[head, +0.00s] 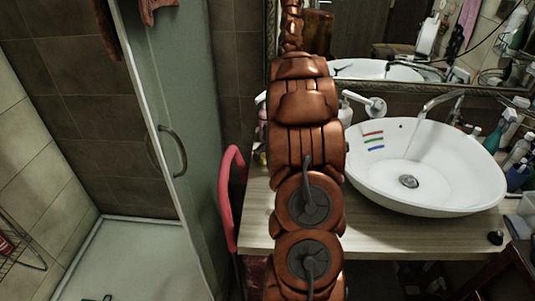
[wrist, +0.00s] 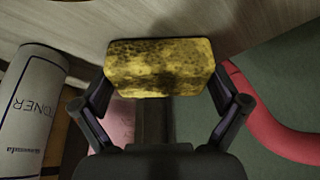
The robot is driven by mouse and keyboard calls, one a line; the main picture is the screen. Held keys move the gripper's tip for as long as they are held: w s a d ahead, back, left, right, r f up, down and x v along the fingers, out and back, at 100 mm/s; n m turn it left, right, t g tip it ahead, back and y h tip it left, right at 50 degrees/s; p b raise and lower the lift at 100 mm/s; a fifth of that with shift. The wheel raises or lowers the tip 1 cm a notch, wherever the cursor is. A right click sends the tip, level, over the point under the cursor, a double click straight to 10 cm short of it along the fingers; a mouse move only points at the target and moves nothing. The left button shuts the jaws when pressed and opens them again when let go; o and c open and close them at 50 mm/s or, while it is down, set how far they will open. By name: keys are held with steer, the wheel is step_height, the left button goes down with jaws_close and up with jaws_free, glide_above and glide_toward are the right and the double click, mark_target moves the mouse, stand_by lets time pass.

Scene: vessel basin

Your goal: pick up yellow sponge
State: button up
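The yellow sponge (wrist: 160,66), with dark mottled patches, shows in the wrist view between the two fingers of my gripper (wrist: 162,88). The fingers press against its left and right ends, and I see no gap at either side. Pale wood counter (wrist: 75,22) lies behind the sponge; how far apart they are is hard to tell. In the head view my arm covers the middle of the counter, and I cannot make out the sponge or my fingers there.
A white toner bottle (wrist: 28,105) is close to the left of my gripper. A red curved rail (wrist: 265,115) is on the right; it also shows beside the counter (head: 229,200). A white basin (head: 440,180) stands on the counter's right, with bottles (head: 518,150) beyond it. A glass shower door (head: 185,130) is left.

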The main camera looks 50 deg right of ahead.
steer(key=shift+c, duration=1.2)
steer(key=shift+r, duration=0.15)
steer(key=shift+r+b, duration=0.75)
steer(key=shift+r, duration=0.95)
steer(key=shift+s+a+b, duration=0.3)
steer(key=shift+s+a, duration=0.15)
steer(key=shift+s, duration=0.05)
steer(key=s+a+b, duration=0.1)
steer(key=s+a, duration=0.2)
steer(key=s+a+r+b, duration=0.1)
steer(key=s+a, duration=0.3)
steer(key=s+a+b, duration=0.2)
steer(key=s+a, duration=0.1)
steer(key=shift+s+a+r, duration=0.15)
steer(key=shift+s+a, duration=0.05)
steer(key=shift+s, duration=0.05)
